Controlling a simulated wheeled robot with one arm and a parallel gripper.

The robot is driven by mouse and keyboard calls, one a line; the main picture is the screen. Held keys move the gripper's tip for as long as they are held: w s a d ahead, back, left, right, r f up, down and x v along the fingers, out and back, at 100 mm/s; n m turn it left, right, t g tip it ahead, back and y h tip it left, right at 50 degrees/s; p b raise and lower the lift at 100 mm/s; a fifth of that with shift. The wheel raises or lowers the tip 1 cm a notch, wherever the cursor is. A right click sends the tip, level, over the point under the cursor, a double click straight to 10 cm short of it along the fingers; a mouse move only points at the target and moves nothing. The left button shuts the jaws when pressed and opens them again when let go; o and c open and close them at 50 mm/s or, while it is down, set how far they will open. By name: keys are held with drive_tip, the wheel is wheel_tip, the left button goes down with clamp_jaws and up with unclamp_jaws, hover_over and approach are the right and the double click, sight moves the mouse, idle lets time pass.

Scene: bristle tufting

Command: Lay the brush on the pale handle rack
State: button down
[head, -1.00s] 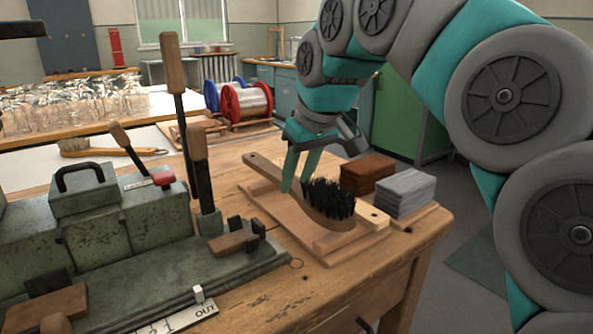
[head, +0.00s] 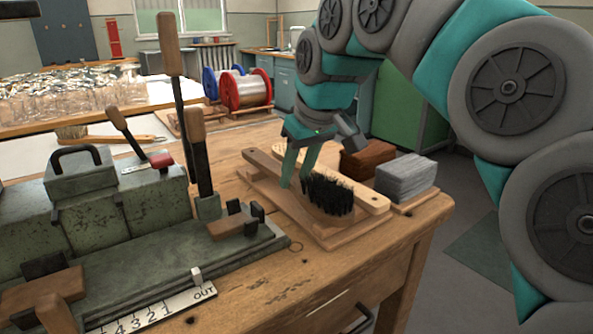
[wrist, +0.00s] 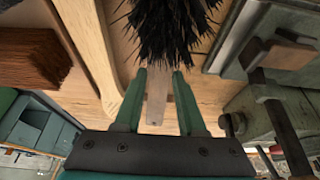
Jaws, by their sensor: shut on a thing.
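The brush (head: 328,197) has black bristles facing up and a wooden handle. It also shows at the top of the wrist view (wrist: 165,35). My gripper (head: 295,182) is shut on its handle, which runs between the fingers in the wrist view (wrist: 157,100). The fingers and bristles hide parts of the handle and rack; I cannot tell whether the brush touches the rack.
Dark brown blocks (head: 366,160) and grey blocks (head: 405,178) stand right of the rack. A green metal machine (head: 150,263) with upright levers (head: 172,50) fills the left. Wire spools (head: 246,90) stand behind. The bench front (head: 290,285) is bare.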

drive_tip(key=shift+f, duration=0.3)
drive_tip(key=shift+c, duration=2.1)
unclamp_jaws()
drive_tip(key=shift+r, duration=0.15)
drive_tip(key=shift+v, duration=3.75)
